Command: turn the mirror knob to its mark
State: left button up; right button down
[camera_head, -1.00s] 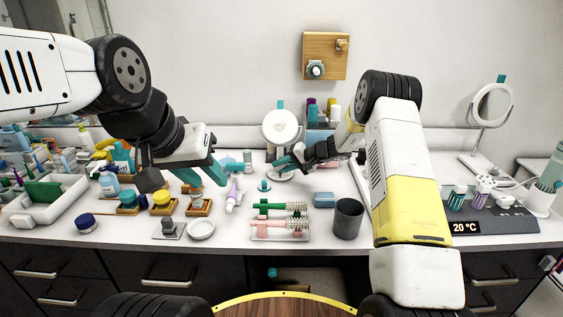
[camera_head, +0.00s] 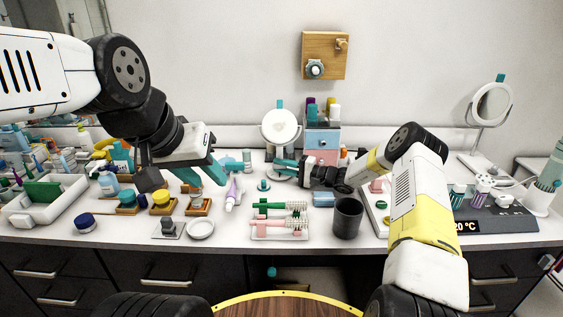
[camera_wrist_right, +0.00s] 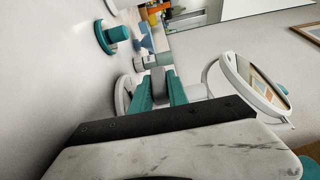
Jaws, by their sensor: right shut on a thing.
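The round white mirror (camera_head: 280,126) stands on its base at the back middle of the vanity. It also shows tilted in the right wrist view (camera_wrist_right: 252,82). My right gripper (camera_head: 284,166) is at the mirror's stand, below the disc. In the right wrist view its teal fingers (camera_wrist_right: 160,84) are shut on a small grey knob (camera_wrist_right: 157,74) beside the mirror's round base (camera_wrist_right: 122,96). The fingers cover much of the knob, and I cannot make out its mark. My left gripper (camera_head: 204,175) is open and empty above the front left of the vanity.
A teal knob-like item (camera_head: 264,185) stands just left of my right gripper. A brush tray (camera_head: 280,238), a dark cup (camera_head: 347,218) and a small drawer box (camera_head: 322,140) are close by. A second mirror (camera_head: 492,103) stands at the right.

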dwell(0.4)
jog(key=c, duration=1.3)
grip_release()
